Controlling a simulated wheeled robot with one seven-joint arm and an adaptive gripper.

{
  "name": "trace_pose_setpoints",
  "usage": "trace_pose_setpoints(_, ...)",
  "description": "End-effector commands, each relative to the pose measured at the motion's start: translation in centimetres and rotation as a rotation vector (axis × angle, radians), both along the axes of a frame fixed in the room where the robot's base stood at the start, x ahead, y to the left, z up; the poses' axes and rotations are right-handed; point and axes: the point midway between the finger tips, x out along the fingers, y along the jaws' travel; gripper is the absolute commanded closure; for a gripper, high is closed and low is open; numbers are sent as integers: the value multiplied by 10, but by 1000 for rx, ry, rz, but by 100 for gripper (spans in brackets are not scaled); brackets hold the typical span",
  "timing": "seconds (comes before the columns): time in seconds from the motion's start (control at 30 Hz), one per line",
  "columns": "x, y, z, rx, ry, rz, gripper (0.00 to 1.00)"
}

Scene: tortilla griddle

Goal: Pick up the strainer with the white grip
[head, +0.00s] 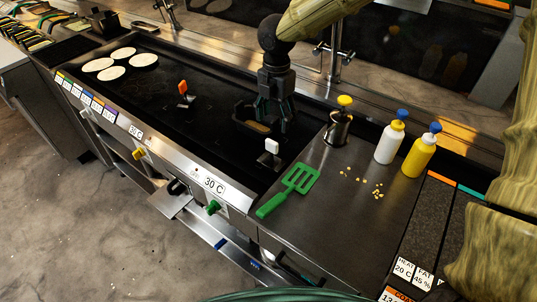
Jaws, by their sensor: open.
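A small tool with a white upright grip (272,147) and a greyish flat lower part stands on the dark griddle (210,130) near its right end. It is the only thing with a white grip there, though too small to tell its strainer form. My gripper (272,122) points down just behind it, open, with its fingers beside a dark shallow pan (244,112) with brownish contents. The fingers hide part of the pan. The gripper seems apart from the white grip. A similar tool with an orange grip (183,88) stands farther left on the griddle.
Several pale tortillas (112,73) lie at the griddle's far left. On the right counter (335,190) are a green slotted spatula (300,178), a yellow-topped metal container (339,126), a white bottle (388,144), a yellow bottle (420,156) and yellow crumbs. The griddle's middle is mostly clear.

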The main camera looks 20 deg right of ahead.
Motion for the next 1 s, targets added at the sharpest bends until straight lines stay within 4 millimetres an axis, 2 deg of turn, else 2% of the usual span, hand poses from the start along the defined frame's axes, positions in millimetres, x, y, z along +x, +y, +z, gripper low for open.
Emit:
trace_pose_setpoints(0.17, 1, 4, -13, -1, 2, 6, 36)
trace_pose_setpoints(0.5, 3, 8, -55, -1, 0, 12, 36)
trace_pose_setpoints(0.77, 4, 7, -67, 0, 2, 9, 36)
trace_pose_setpoints(1.0, 8, 9, -91, -2, 2, 8, 36)
